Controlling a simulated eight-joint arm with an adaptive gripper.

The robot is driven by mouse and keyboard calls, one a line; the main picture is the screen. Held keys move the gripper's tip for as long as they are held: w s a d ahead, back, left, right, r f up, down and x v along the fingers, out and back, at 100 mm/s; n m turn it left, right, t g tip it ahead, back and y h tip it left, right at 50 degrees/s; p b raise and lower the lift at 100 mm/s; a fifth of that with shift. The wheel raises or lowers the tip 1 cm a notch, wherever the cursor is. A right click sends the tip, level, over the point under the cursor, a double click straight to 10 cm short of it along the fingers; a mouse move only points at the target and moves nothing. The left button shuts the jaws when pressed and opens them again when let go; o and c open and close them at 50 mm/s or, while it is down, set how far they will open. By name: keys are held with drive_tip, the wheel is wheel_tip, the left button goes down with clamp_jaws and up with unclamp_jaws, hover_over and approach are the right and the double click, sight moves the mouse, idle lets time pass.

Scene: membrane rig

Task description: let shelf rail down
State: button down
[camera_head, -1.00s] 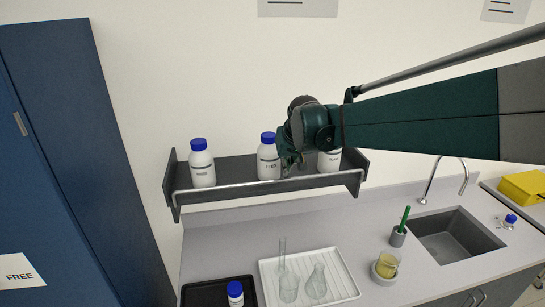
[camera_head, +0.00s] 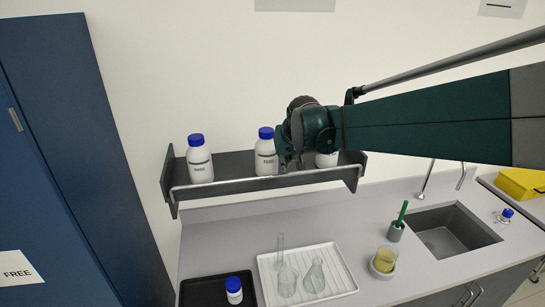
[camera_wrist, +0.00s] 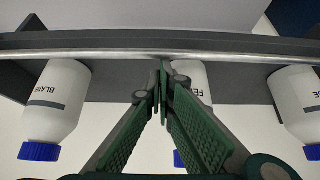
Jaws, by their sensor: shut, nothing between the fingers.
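The shelf rail (camera_head: 225,187) is a thin pale metal bar along the front of the dark wall shelf (camera_head: 172,178). It runs low across the fronts of the bottles. In the wrist view the rail (camera_wrist: 90,55) crosses the whole picture. My gripper (camera_head: 285,165) is at the shelf front, near the middle of the rail. In the wrist view my gripper (camera_wrist: 162,85) is shut and empty, its fingertips at or very near the rail. I cannot tell whether they touch it. Part of the rail behind the fingertips is hidden.
Three blue-capped white bottles stand on the shelf: a left one (camera_head: 199,163), a middle one (camera_head: 265,155) and a right one (camera_head: 327,160) partly hidden by my arm. Below are a white tray (camera_head: 345,285) with glassware, a black tray (camera_head: 200,295) and a sink (camera_head: 455,235).

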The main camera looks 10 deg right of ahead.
drive_tip(key=shift+s, duration=0.25)
drive_tip(key=s+f+t+b, duration=0.2)
drive_tip(key=s+t+b, duration=0.5)
drive_tip(key=t+b, duration=0.2)
drive_tip(key=shift+t+b, duration=0.3)
drive_tip(key=shift+b, duration=0.3)
drive_tip(key=shift+s, duration=0.15)
drive_tip(key=shift+s+f+t+b, duration=0.25)
drive_tip(key=shift+t+b, duration=0.5)
drive_tip(key=shift+t, duration=0.05)
drive_tip(key=shift+s+f+t+b, duration=0.2)
drive_tip(key=shift+t+b, duration=0.55)
drive_tip(key=shift+t, duration=0.05)
drive_tip(key=shift+s+f+b, duration=0.45)
drive_tip(key=shift+f+b, duration=0.05)
drive_tip(key=shift+b, duration=1)
drive_tip(key=f+t+b, duration=0.1)
drive_tip(key=b, duration=0.1)
drive_tip(key=s+f+t+b, duration=0.1)
drive_tip(key=b, duration=0.1)
drive_tip(key=shift+t, duration=0.4)
